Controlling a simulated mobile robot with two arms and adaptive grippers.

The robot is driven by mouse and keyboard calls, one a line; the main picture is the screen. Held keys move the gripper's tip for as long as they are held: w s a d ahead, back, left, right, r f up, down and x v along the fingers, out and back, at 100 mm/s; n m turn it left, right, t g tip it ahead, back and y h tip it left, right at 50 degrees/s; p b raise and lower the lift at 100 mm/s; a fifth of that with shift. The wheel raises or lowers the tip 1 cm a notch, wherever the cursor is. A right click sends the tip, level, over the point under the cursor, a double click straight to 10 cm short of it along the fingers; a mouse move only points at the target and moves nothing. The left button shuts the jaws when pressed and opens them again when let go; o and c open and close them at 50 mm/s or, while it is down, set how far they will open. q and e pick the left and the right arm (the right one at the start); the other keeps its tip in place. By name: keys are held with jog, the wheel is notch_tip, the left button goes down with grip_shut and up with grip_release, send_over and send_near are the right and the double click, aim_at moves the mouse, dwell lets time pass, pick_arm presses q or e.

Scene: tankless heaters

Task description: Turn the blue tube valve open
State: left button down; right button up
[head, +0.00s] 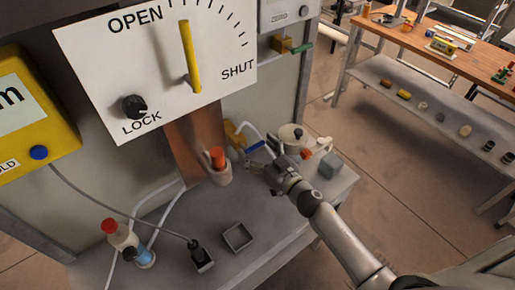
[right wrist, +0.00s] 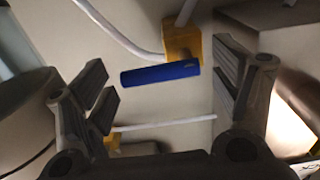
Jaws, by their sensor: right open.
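The blue valve handle (head: 255,146) sits on a yellow valve body (head: 234,134) with a white tube, at the back of the grey bench. In the right wrist view the blue handle (right wrist: 160,74) lies nearly level, reaching left from the yellow valve body (right wrist: 182,42). My right gripper (head: 263,166) is at the handle's near side. Its fingers are spread in the right wrist view (right wrist: 160,88), one left and one right of the handle, with visible gaps and nothing held. The exact depth between fingertips and handle is hard to tell. My left gripper is not in view.
A large OPEN/SHUT dial panel (head: 190,60) with a yellow pointer stands above the bench. An orange-capped container (head: 218,165), a white pot (head: 292,136) and a grey block (head: 330,165) stand near my right gripper. A small open tray (head: 238,238) lies in front.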

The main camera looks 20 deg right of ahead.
jog(key=c, duration=0.8)
